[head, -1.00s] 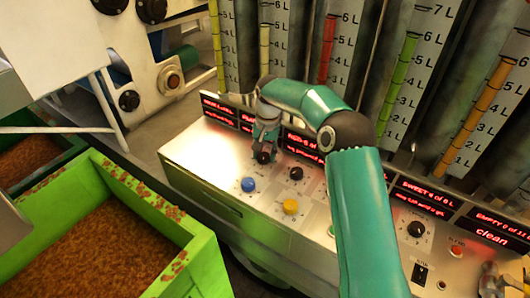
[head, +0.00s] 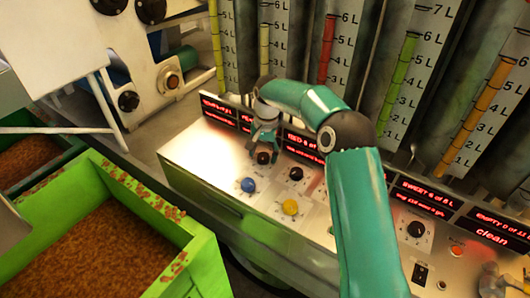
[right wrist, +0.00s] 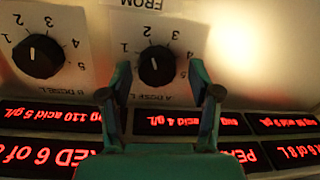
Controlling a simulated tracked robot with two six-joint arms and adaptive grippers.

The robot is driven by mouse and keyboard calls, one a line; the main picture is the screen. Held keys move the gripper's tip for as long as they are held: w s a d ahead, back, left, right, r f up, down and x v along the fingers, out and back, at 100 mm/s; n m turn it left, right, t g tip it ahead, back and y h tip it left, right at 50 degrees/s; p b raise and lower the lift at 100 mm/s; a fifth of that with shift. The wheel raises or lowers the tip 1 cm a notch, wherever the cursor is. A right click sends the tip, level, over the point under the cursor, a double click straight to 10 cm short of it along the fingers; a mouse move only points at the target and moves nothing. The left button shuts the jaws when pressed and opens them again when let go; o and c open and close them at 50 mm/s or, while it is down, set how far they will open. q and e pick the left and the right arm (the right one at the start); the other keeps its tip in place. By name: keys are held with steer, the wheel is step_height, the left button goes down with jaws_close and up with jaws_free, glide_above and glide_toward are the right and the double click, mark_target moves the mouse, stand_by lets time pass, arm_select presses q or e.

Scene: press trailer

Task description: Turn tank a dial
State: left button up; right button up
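The tank A dial is a black knob (right wrist: 157,66) marked "A DOSE L" on a pale plate, upside down in the right wrist view. My right gripper (right wrist: 159,66) is open, with one finger on each side of this dial. Gaps show between the fingers and the knob, so I see no contact. In the head view my right gripper (head: 264,142) points down at the panel, just above the dark knob (head: 263,158). My left gripper is not in view.
A second black dial, "B DOSE L" (right wrist: 37,56), sits beside it. Red-lettered displays (head: 303,143) and tall gauge tubes stand behind. A green bin (head: 205,255) of brown material stands at the left.

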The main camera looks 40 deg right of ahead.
mark_target(266, 156)
steer(key=shift+d+r, duration=0.1)
step_height(266, 156, up, 12)
steer(key=shift+s+d, duration=0.2)
steer(key=shift+s, duration=0.2)
stand_by(0.3)
stand_by(0.3)
